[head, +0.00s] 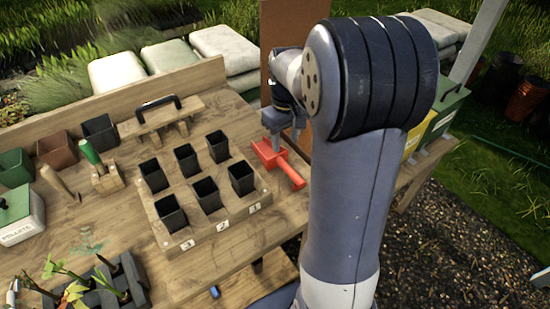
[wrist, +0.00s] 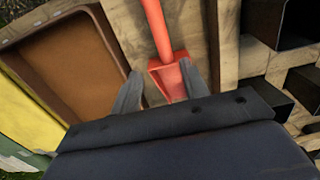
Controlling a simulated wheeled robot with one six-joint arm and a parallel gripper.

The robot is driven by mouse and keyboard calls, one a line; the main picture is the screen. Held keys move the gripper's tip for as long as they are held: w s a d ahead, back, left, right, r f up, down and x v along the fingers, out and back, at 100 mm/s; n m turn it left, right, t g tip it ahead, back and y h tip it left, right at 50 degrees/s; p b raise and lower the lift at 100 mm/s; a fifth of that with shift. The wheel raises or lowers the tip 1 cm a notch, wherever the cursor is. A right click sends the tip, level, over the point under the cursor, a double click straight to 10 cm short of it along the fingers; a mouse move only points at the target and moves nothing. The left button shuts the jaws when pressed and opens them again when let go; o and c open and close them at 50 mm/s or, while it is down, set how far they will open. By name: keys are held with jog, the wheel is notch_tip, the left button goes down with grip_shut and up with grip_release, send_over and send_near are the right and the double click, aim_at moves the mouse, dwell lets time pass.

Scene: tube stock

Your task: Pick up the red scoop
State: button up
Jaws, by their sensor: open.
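The red scoop (head: 291,176) lies on the wooden bench, right of the pot rack, with its handle pointing to the lower right in the head view. In the wrist view, the scoop (wrist: 157,28) has its handle running to the top edge and its pan nearer my gripper. My gripper (head: 284,139) is over the scoop's pan end. In the wrist view, the open fingers of my gripper (wrist: 161,89) stand on either side of the pan. I cannot tell whether they touch it. Part of the pan is hidden behind the gripper body.
The wooden rack (head: 183,238) with several black pots stands close left of the scoop. A brown tray (wrist: 75,65) with a raised rim lies on the other side in the wrist view. Yellow (head: 412,140) and green (head: 447,110) boxes stand beyond my arm.

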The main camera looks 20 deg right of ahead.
aim_at(283, 162)
notch_tip(283, 162, down, 4)
jog(key=shift+s+f, duration=0.1)
jog(key=f, duration=0.3)
jog(key=f+p, duration=0.1)
jog(key=f, duration=0.1)
jog(key=shift+a+f, duration=0.1)
jog(key=shift+a, duration=0.25)
grip_shut()
